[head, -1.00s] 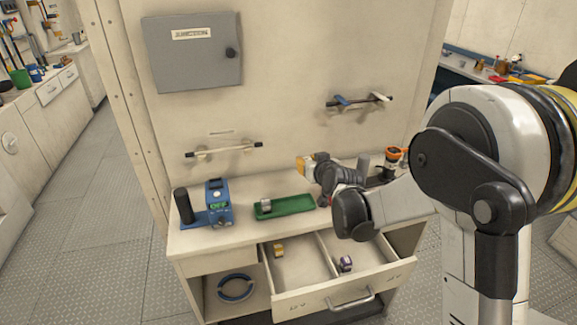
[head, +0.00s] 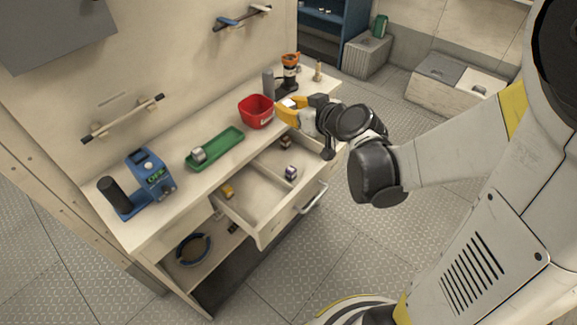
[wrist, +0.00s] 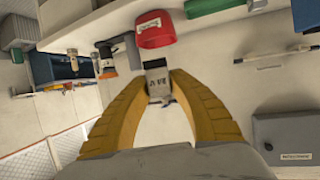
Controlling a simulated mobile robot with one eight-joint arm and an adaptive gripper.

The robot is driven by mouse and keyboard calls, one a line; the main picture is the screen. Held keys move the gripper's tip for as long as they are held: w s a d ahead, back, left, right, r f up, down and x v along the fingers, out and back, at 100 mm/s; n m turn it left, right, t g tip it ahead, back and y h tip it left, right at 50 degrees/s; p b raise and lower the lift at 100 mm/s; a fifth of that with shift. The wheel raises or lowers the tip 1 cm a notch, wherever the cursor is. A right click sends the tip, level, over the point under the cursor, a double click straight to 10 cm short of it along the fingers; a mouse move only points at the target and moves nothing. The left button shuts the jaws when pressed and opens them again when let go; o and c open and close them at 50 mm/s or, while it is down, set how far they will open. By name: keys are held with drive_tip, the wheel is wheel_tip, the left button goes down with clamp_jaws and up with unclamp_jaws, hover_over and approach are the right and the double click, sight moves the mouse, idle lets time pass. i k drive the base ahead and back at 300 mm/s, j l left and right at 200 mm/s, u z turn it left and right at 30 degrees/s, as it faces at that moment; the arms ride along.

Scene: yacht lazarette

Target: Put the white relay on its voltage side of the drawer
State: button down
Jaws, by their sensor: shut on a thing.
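The white relay (wrist: 157,78) is between the yellow fingers of my gripper (wrist: 158,92) in the wrist view, with a dark printed mark too small to read surely. In the head view my gripper (head: 290,112) is shut on it above the worktop's right part, beside the red bin; the relay (head: 288,102) is mostly hidden there. The open drawer (head: 268,238) has a divider making two sides. A yellow relay (head: 228,191) lies in the left side. A purple-and-white relay (head: 291,172) and a small dark brown piece (head: 285,142) lie in the right side.
The red bin (head: 257,113) stands close left of my gripper. A green tray (head: 226,147) holds a silver piece (head: 198,154). A blue device (head: 150,176) stands farther left, an orange-topped tool (head: 290,68) behind. The drawer's left side has free floor.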

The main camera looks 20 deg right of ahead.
sight(309, 160)
drive_tip(key=j+z, duration=0.25)
drive_tip(key=j, duration=0.2)
drive_tip(key=j+z, duration=0.25)
drive_tip(key=j, duration=0.15)
drive_tip(key=k+j+z, duration=0.25)
drive_tip(key=j, duration=0.15)
drive_tip(key=j+z, duration=0.3)
drive_tip(key=j, duration=0.15)
drive_tip(key=k+j+z, duration=0.25)
drive_tip(key=j+z, duration=0.3)
drive_tip(key=j, duration=0.35)
drive_tip(key=j+z, duration=0.35)
drive_tip(key=j, duration=0.25)
